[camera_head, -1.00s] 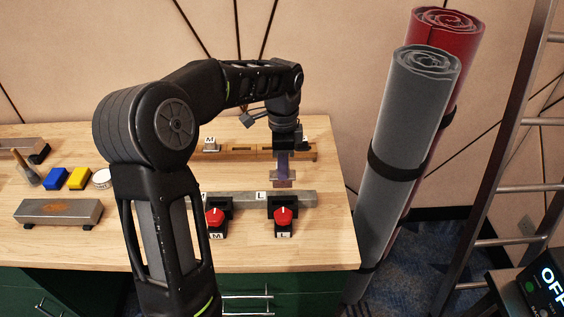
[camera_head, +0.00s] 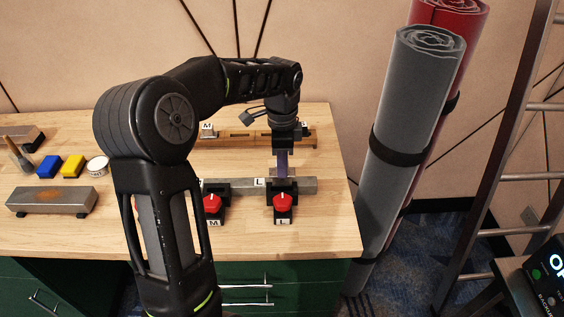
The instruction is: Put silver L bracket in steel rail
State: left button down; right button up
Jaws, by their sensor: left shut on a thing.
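My left gripper (camera_head: 284,151) points down over the right part of the steel rail and is shut on the silver L bracket (camera_head: 282,172). The bracket hangs below the fingers, with its lower end at the rail just behind the red-knobbed clamp marked L. I cannot tell whether it sits in the rail or only touches it. The steel rail (camera_head: 306,185) lies along the front of the bench, with its left part hidden by my arm. My right gripper is not in view.
A wooden rail (camera_head: 240,143) lies behind. Red-knobbed clamps marked M (camera_head: 213,205) and L (camera_head: 283,203) stand at the steel rail. Blue (camera_head: 49,166) and yellow (camera_head: 72,166) blocks, a white round tin (camera_head: 97,167) and a rusty steel bar (camera_head: 52,201) lie left. Rolled mats (camera_head: 414,110) stand right.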

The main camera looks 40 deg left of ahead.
aim_at(282, 185)
pick_arm(q)
jog(key=shift+f, duration=0.35)
dwell(0.9)
jog(key=shift+f, duration=0.15)
jog(key=shift+f+b, duration=0.5)
jog(key=shift+f, duration=0.15)
jog(key=shift+f, duration=0.2)
dwell(0.6)
jog(key=shift+f+b, duration=0.4)
jog(key=shift+f, duration=0.05)
jog(key=shift+f, duration=0.25)
dwell(0.4)
jog(key=shift+f+b, duration=0.35)
jog(key=shift+f, duration=0.05)
jog(key=shift+f, duration=0.2)
